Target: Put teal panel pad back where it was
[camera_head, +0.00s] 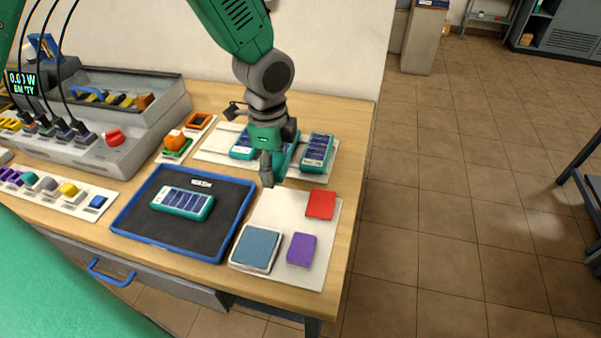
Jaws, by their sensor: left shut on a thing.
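My left gripper (272,172) reaches down from the top over the back right of the table. It is shut on a flat teal piece, which I take as the teal panel pad (290,158). The gripper and arm hide much of the pad, and its gap above the table is hard to tell. In front of the gripper lies a white mat (272,210) with a bare back-left area. A red pad (320,204), a purple pad (301,248) and a blue-grey pad (256,246) with a pale border lie on it. My right gripper is out of view.
A blue-rimmed dark tray (222,243) holds a teal-framed cell panel (183,202). Similar panels (317,151) (242,146) lie on a white strip behind the gripper. A grey console (120,150) stands left. The table's right edge (357,190) is near.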

